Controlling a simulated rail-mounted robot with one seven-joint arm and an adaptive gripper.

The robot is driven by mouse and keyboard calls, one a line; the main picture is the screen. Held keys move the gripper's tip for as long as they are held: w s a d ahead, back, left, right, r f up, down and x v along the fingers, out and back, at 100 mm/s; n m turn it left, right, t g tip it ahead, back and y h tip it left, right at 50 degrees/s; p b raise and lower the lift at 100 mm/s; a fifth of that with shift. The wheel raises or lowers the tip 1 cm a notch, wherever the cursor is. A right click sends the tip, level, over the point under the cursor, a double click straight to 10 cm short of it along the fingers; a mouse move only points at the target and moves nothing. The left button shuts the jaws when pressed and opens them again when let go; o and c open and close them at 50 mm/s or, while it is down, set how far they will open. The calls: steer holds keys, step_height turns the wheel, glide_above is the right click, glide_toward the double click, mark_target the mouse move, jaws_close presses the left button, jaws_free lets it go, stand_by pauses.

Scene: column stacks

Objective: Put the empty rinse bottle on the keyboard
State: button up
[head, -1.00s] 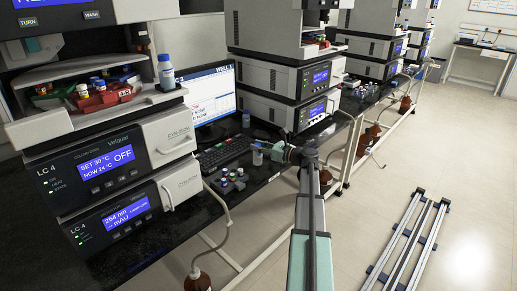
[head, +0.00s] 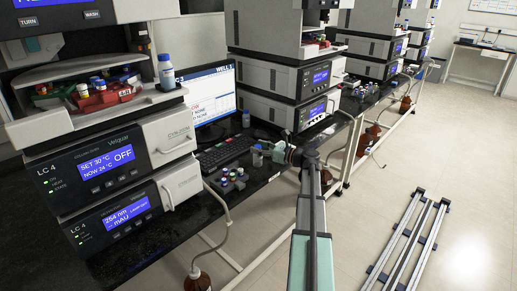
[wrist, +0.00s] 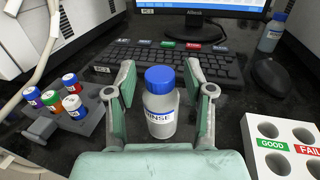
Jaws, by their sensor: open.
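A small bottle with a blue cap and a RINSE label (wrist: 160,108) stands upright on the black bench in front of the keyboard. It looks grey and translucent, and I cannot be sure of its fill. It also shows in the head view (head: 257,155). My gripper (wrist: 159,95) is open, with one finger on each side of this bottle and gaps visible. The black keyboard (wrist: 165,62) lies just behind the bottle, and in the head view (head: 222,152) it lies before the monitor. Coloured tags stand along its back edge.
A second blue-capped bottle (wrist: 272,32) stands right of the monitor (wrist: 200,8). Another bottle (head: 166,72) stands on the left instrument's top. A vial rack (wrist: 70,115) is left of my gripper. A white GOOD/FAIL rack (wrist: 285,145) and a mouse (wrist: 275,78) are right.

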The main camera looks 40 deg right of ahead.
steer(key=v, duration=1.1)
steer(key=shift+s, duration=0.3)
steer(key=shift+d, duration=0.1)
